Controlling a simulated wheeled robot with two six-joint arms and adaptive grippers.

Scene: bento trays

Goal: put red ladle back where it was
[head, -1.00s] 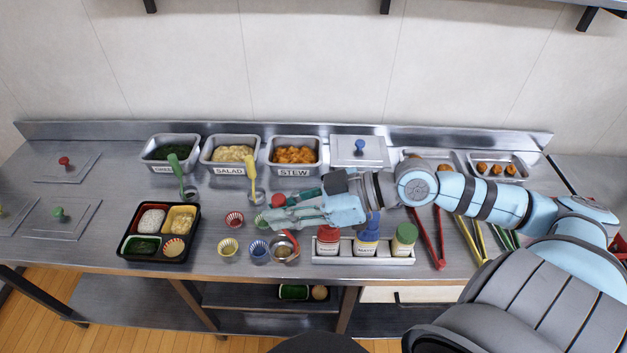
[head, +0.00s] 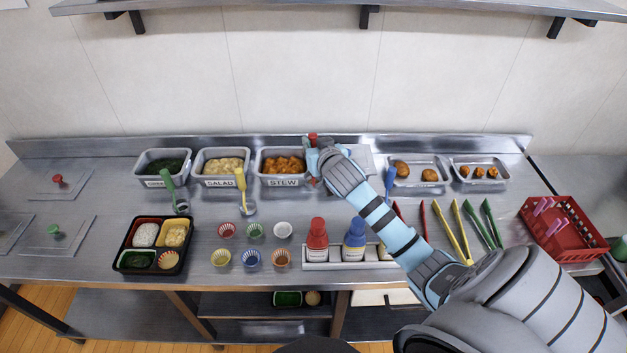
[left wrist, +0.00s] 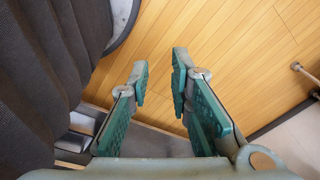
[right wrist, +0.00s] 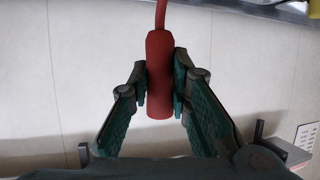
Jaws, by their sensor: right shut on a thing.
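The red ladle shows its handle in the right wrist view (right wrist: 159,90), and a red tip (head: 312,138) stands above my gripper in the head view. My right gripper (head: 316,160) is shut on that handle, by the right edge of the stew pan (head: 283,182). The ladle's bowl is hidden in the head view and out of frame in the right wrist view. My left gripper (left wrist: 160,75) is open and empty above the wooden floor, outside the head view.
A green ladle (head: 168,184) and a yellow ladle (head: 241,185) stand before the other pans. A blue ladle (head: 389,182) is right of my arm. Small cups, a bento tray (head: 118,262) and a bottle rack (head: 320,266) lie in front.

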